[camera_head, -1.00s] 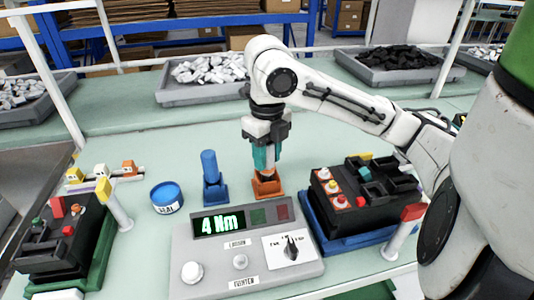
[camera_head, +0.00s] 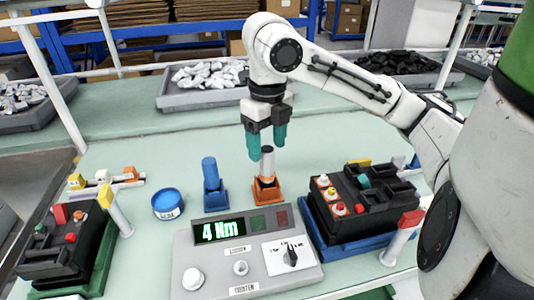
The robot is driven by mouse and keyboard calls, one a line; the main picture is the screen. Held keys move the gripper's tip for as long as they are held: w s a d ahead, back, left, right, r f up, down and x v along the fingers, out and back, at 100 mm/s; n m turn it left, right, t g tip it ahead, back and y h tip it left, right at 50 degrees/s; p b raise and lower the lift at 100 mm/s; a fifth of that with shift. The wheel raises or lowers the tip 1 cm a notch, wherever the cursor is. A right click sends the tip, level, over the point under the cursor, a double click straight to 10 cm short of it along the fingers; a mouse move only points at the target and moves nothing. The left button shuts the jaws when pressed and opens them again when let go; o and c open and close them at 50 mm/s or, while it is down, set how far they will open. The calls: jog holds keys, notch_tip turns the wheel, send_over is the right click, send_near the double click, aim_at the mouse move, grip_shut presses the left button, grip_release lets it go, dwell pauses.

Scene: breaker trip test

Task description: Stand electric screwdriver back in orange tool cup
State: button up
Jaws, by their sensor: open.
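The electric screwdriver (camera_head: 267,163), a slim grey tool with a dark top, stands upright in the orange tool cup (camera_head: 267,192) at the middle of the bench. The cup hides its lower part. My gripper (camera_head: 267,142) points down just above it, with its teal fingers spread apart to either side of the tool's top. The fingers look clear of the tool, and nothing is held between them.
A blue tool (camera_head: 210,172) stands in a blue cup (camera_head: 216,200) to the left. A torque panel (camera_head: 205,262) reading 4 Nm is in front. A black breaker (camera_head: 340,212) on a blue base is at right, another (camera_head: 60,250) at left. A round blue tin (camera_head: 168,203) is nearby.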

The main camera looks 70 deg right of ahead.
notch_tip(320, 180, up, 5)
jog(key=shift+r+p, duration=0.2)
jog(key=shift+p, duration=0.15)
dwell(0.6)
